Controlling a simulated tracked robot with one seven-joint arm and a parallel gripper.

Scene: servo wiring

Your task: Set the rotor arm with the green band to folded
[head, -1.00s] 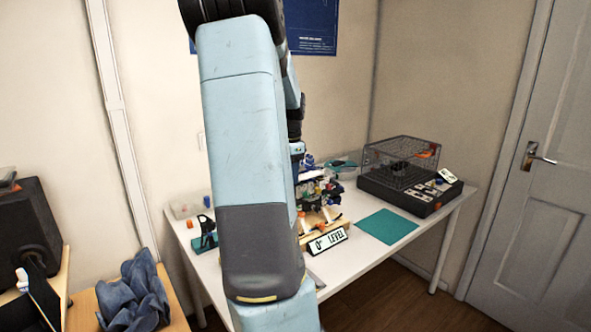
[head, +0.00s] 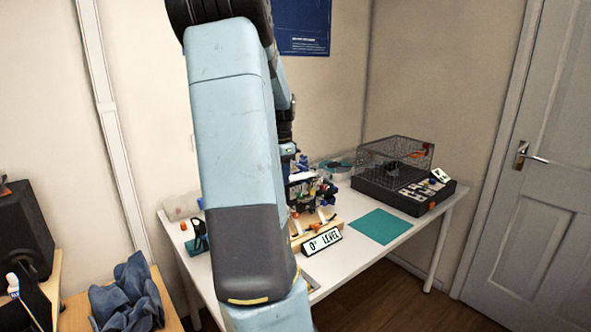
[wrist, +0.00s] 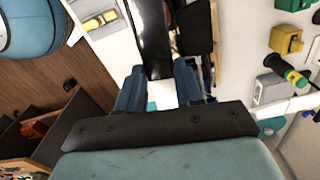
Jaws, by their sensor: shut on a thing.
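In the wrist view my gripper (wrist: 159,74) has its two blue fingers close on either side of a long glossy black piece (wrist: 152,40), which runs up and away between them. I see no green band on this piece; its near end is hidden by the fingers. In the head view the crowded assembly (head: 311,190) stands on a wooden stand behind a "0° LEVEL" sign (head: 322,241). My arm hides my gripper and part of the assembly there.
A teal mat (head: 381,226) lies on the white table right of the sign. A black base with a wire cage (head: 396,156) stands behind it. A yellow block (wrist: 287,40) shows in the wrist view.

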